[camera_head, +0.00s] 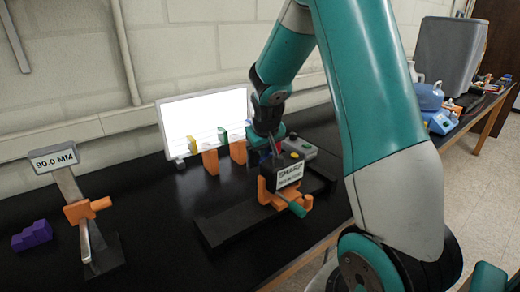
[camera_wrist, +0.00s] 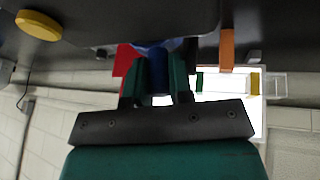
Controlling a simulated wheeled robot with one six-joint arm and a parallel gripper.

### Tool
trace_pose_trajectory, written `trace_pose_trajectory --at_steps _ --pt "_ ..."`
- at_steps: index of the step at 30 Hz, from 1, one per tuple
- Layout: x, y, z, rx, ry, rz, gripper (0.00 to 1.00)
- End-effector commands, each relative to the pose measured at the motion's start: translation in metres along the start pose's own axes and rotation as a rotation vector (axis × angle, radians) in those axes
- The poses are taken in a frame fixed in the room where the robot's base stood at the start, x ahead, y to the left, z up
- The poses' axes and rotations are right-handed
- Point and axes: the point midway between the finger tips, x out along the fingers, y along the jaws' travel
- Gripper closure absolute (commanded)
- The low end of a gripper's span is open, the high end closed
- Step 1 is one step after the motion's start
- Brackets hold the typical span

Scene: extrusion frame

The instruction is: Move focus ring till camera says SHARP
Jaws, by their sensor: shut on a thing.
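The camera (camera_head: 287,172) is a dark box on an orange mount (camera_head: 281,198). Its front label appears to read SHARP, with a smaller line below that I cannot make out. My gripper (camera_wrist: 157,80) is shut on a dark blue cylinder, which looks like the focus ring (camera_wrist: 158,70), seen between the two teal fingers in the wrist view. In the head view my wrist comes down behind the camera, and the fingertips and ring are mostly hidden there.
A black rail (camera_head: 235,222) lies under the mount. A bright white panel (camera_head: 203,118) stands behind, with orange blocks (camera_head: 210,161) before it. A stand with a 90.0 MM sign (camera_head: 54,158) and a purple block (camera_head: 32,236) are at left. A grey box (camera_head: 303,147) sits behind the camera.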

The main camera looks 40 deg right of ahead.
Motion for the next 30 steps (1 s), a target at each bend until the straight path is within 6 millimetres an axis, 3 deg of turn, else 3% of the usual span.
trace_pose_trajectory --at_steps 1,2,4,5,17,20,30 --pt "0.000 0.000 0.000 0.001 -0.001 0.001 1.00" --pt "0.000 0.000 0.000 0.001 -0.001 0.000 0.73" --pt "0.000 0.000 0.000 0.000 -0.001 0.000 0.56" --pt "0.000 -0.001 0.000 -0.001 -0.001 0.000 0.53" --pt "-0.010 -0.001 -0.001 -0.001 0.004 -0.001 0.53" --pt "-0.026 -0.002 -0.001 -0.002 0.005 -0.001 0.53" --pt "-0.113 -0.002 -0.001 -0.001 0.008 -0.002 0.53"
